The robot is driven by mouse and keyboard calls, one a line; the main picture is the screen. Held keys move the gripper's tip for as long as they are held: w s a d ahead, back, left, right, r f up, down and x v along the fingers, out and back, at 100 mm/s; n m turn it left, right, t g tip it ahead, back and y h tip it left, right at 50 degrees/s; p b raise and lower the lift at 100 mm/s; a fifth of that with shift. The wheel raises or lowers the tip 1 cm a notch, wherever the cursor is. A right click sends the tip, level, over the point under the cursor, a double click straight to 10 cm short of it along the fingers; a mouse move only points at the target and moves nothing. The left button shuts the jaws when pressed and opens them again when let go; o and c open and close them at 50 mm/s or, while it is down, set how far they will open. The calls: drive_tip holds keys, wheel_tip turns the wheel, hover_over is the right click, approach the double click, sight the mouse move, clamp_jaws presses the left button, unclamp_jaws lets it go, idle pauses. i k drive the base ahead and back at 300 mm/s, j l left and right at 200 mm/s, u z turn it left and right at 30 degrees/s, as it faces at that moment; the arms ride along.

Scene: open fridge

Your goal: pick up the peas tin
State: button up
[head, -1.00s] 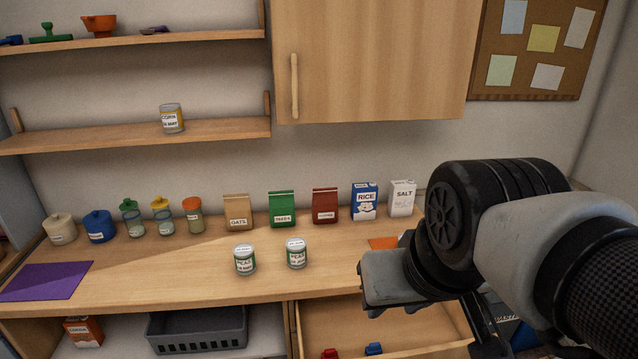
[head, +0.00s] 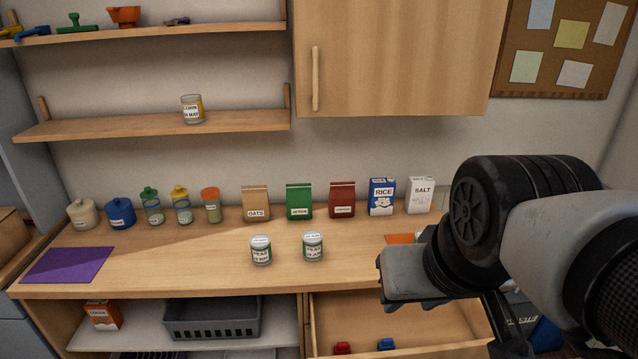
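Two small tins with green and white labels stand upright on the wooden counter, the left tin (head: 261,250) and the right tin (head: 312,247), a short gap apart. Their label print is too small to read surely, so I cannot tell which is the peas tin. A yellow-labelled corn tin (head: 193,109) stands on the lower wall shelf. My gripper (head: 502,325) is at the lower right, in front of the counter and well right of the tins. My own wrist partly hides it, and its finger opening does not show clearly.
Jars, bags and boxes line the counter's back, including a rice box (head: 381,197) and salt box (head: 420,195). A purple mat (head: 68,265) lies at left. Below, a drawer (head: 400,322) stands open, beside a grey basket (head: 212,318). The counter around the tins is clear.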

sight(312, 239)
drive_tip(key=i+j+z, duration=0.15)
drive_tip(key=z, duration=0.35)
drive_tip(key=i+j+z, duration=0.1)
drive_tip(key=j+z, duration=0.4)
drive_tip(key=l, duration=0.1)
